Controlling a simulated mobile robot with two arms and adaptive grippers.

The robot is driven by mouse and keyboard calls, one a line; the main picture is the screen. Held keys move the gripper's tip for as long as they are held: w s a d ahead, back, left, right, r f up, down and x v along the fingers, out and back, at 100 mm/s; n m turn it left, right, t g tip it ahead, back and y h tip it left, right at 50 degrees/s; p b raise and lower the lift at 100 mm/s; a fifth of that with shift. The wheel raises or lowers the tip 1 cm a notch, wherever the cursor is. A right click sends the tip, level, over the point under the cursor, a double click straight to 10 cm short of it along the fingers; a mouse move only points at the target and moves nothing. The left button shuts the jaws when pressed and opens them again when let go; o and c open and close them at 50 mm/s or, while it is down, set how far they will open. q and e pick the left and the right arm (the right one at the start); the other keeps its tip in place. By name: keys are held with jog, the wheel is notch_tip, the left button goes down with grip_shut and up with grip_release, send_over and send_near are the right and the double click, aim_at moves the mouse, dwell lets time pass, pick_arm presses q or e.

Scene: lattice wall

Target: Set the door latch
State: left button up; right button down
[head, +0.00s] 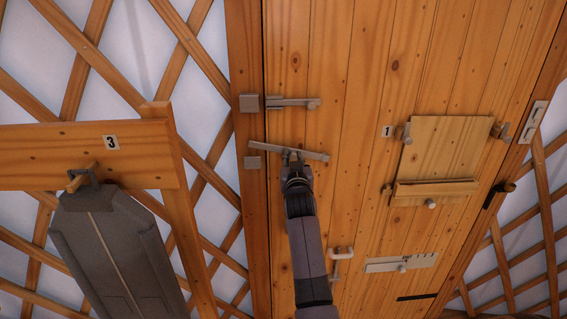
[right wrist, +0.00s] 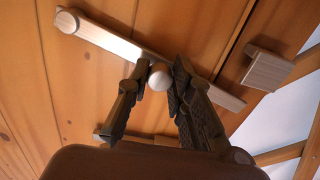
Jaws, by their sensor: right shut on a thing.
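The door latch (head: 315,155) is a pale metal bar on the plank door, below an upper bar. It is tilted, its left end higher than its right. Its left end lies above the lower square catch (head: 252,163) on the door frame, apart from it. In the right wrist view the bar (right wrist: 112,42) runs diagonally, with a round knob (right wrist: 159,76) on it, and the catch (right wrist: 265,70) is at the right. My right gripper (head: 292,158) is shut on the knob; its fingers (right wrist: 158,84) are on both sides of it. My left gripper is not in view.
A wooden flap (head: 443,145) and small fittings sit farther right on the door. At left, a dark grey hanging thing (head: 115,255) is under a board (head: 40,155) marked 3.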

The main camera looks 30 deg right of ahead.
jog(key=shift+a+r+m, duration=0.1)
jog(key=shift+r+m, duration=0.3)
jog(key=shift+r, duration=0.35)
jog(key=shift+s+d+r+m+p, duration=0.1)
jog(key=shift+d+r+m+p, duration=0.1)
jog(key=shift+r+m+p, duration=0.15)
jog(key=shift+d+r+m+p, duration=0.4)
jog(key=shift+r+m, duration=0.1)
jog(key=shift+m, duration=0.45)
jog(key=shift+s+d+r+m, duration=0.15)
jog(key=shift+r+m, duration=0.05)
jog(key=shift+m, duration=0.1)
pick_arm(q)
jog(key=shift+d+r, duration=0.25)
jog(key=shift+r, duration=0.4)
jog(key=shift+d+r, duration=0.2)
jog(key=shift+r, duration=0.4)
pick_arm(e)
jog(key=shift+d+r, duration=0.1)
jog(key=shift+r, duration=0.05)
jog(key=c, duration=1.4)
grip_release()
jog(key=shift+s, duration=0.15)
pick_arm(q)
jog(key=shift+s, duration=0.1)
